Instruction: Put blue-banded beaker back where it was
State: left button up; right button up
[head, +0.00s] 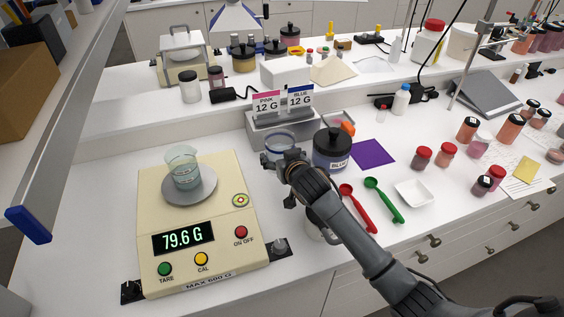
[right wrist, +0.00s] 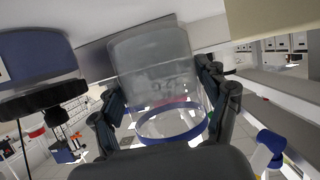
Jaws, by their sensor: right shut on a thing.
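The blue-banded beaker (head: 279,142) is clear glass with a blue ring near its rim. It is in front of the grey card stand (head: 262,130), left of the black-lidded BLUE jar (head: 332,150). My right gripper (head: 287,163) is shut on it; in the right wrist view the beaker (right wrist: 152,65) is between both fingers. I cannot tell whether its base touches a surface. A second beaker (head: 184,168) stands on the scale pan (head: 190,189); the scale (head: 203,222) reads 79.6 G. My left gripper is not in view.
PINK 12 G (head: 266,103) and BLUE 12 G (head: 300,96) cards stand on the card stand. A purple sheet (head: 372,154), red scoop (head: 357,207), green scoop (head: 383,199) and white weighing dish (head: 414,193) lie to the right. A jar under my arm is partly hidden. The counter left of the stand is clear.

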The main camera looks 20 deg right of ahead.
jog(key=shift+w+d+f, duration=0.5)
jog(key=shift+w+f, duration=0.2)
jog(key=shift+f, duration=0.2)
notch_tip(320, 180, down, 2)
jog(key=shift+f+p, duration=0.1)
jog(key=shift+p, duration=0.45)
jog(key=shift+f, duration=0.5)
jog(key=shift+f, duration=0.1)
jog(key=o, duration=1.5)
jog(key=shift+f, duration=0.1)
